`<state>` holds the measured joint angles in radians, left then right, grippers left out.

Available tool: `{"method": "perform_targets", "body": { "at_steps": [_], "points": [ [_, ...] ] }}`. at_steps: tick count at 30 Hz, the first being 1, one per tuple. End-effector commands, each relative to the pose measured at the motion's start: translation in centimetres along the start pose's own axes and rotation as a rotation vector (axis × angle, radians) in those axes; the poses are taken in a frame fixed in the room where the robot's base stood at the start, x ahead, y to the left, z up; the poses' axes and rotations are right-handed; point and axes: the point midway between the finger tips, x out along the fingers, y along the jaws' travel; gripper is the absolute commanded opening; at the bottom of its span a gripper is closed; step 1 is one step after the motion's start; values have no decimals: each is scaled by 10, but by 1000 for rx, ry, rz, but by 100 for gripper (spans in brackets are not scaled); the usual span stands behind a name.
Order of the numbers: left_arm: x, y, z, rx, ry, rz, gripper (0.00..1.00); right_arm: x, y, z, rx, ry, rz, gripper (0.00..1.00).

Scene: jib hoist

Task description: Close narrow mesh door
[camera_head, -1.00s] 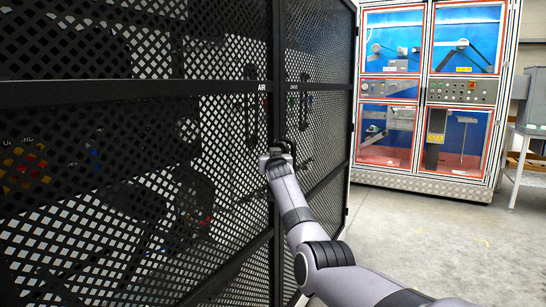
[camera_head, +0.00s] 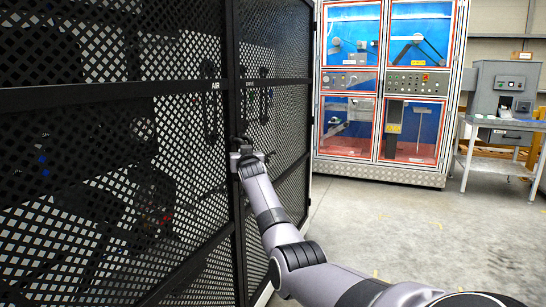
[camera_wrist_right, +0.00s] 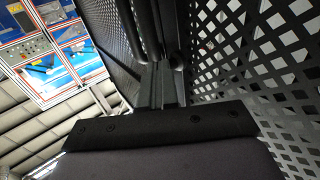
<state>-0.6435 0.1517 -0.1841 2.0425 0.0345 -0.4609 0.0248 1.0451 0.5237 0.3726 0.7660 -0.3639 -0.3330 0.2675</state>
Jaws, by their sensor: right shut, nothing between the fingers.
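The narrow black mesh door (camera_head: 272,125) is right of a wide mesh panel marked AIR (camera_head: 120,92), with a dark vertical frame post between them. A dark upright handle shows on the narrow door (camera_head: 264,97). My right gripper (camera_head: 240,146) is shut and empty, close to the post at the door's near edge. In the right wrist view, its fingers (camera_wrist_right: 160,86) are together just below dark handle bars (camera_wrist_right: 148,30), with mesh on both sides. I cannot tell whether they touch, or whether the door is fully closed. My left gripper is out of view.
A glass-fronted cabinet with red frames (camera_head: 383,160) stands behind, to the right. A grey machine (camera_head: 503,92) sits on a metal table (camera_head: 490,123) at the far right. The grey floor (camera_head: 400,225) between is clear.

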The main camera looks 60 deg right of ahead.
Motion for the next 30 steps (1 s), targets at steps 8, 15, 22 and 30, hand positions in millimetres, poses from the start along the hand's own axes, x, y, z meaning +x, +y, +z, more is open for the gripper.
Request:
{"method": "perform_targets", "body": {
  "at_steps": [8,15,22,30],
  "points": [
    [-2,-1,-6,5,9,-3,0,-18,25,2,-6,-3,0,0],
    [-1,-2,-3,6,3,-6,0,-37,50,3,-7,-4,-2,0],
    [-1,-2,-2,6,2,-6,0,-50,67,3,-5,-4,-2,0],
    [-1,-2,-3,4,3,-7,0,-53,71,2,-3,-5,-3,0]
  ]
}}
